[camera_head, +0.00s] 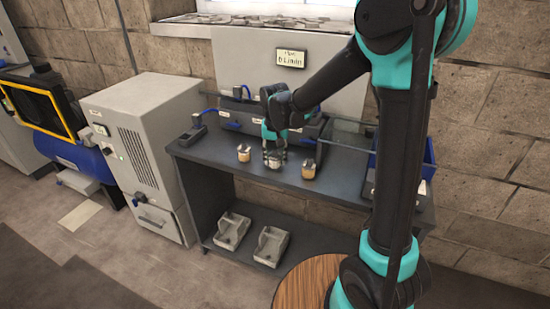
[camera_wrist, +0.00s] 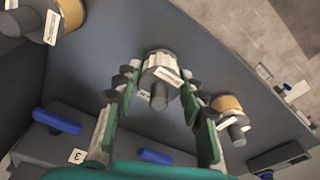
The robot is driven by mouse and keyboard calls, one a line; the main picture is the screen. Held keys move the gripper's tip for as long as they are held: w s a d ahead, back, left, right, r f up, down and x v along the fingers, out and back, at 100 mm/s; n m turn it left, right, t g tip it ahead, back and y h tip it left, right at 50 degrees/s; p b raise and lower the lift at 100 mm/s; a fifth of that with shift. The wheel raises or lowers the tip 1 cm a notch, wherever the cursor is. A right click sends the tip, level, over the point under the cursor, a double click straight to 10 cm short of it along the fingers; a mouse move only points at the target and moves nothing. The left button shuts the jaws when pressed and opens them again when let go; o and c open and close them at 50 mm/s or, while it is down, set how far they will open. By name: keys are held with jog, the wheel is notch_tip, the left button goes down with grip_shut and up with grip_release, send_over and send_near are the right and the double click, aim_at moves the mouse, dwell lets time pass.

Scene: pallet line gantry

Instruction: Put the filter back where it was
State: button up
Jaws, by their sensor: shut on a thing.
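My gripper (camera_wrist: 155,95) points down over the dark bench (camera_head: 345,190) and is shut on a pale, ribbed filter (camera_wrist: 162,68). That filter has a dark stub and a white label. In the head view the filter (camera_head: 274,164) is at bench height between two tan filters; I cannot tell whether it touches the bench. One tan filter (camera_head: 244,153) stands to its left and the other (camera_head: 308,170) to its right. In the wrist view they show as the tan filter on the right (camera_wrist: 229,106) and the one at top left (camera_wrist: 72,14).
Dark housings with blue handles (camera_wrist: 155,156) line the bench's back, one labelled 3 (camera_wrist: 77,156). A handheld device (camera_head: 190,136) lies at the left end, a blue bin (camera_head: 428,160) at the right. Two grey trays (camera_head: 271,245) sit on the lower shelf. A grey cabinet (camera_head: 150,150) stands left.

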aim_at(275, 159)
jog(key=shift+f, duration=0.15)
jog(key=o, duration=1.3)
jog(key=r, duration=0.4)
jog(key=s+r, duration=0.1)
jog(key=r, duration=0.7)
jog(key=shift+s+r, duration=0.15)
jog(key=shift+s, duration=0.1)
